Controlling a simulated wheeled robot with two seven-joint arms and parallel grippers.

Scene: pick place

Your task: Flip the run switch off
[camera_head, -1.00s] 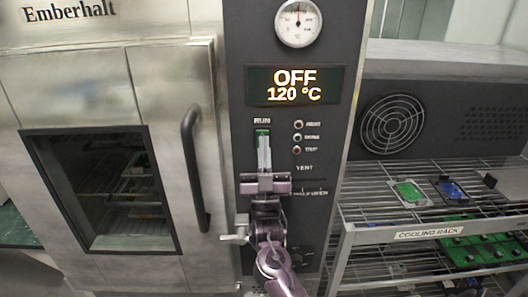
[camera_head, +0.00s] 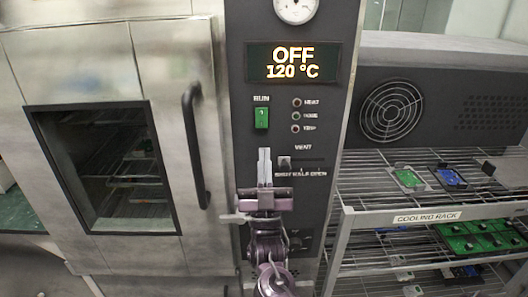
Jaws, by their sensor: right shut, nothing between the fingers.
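The green run switch (camera_head: 261,117) sits under the RUN label on the dark control panel (camera_head: 335,120). It is fully in view. The display (camera_head: 293,63) above it reads OFF and 120 °C. My right gripper (camera_head: 264,152) is below the switch, apart from it in the picture, with its fingers pointing up and shut on nothing. It covers part of the panel left of the vent slider (camera_head: 285,161). My left gripper is not in view.
Three small indicator lamps (camera_head: 296,116) are right of the switch. The oven door handle (camera_head: 195,145) stands out left of the panel. A wire cooling rack (camera_head: 428,216) with several boards is at the right, beside a fan grille (camera_head: 390,110).

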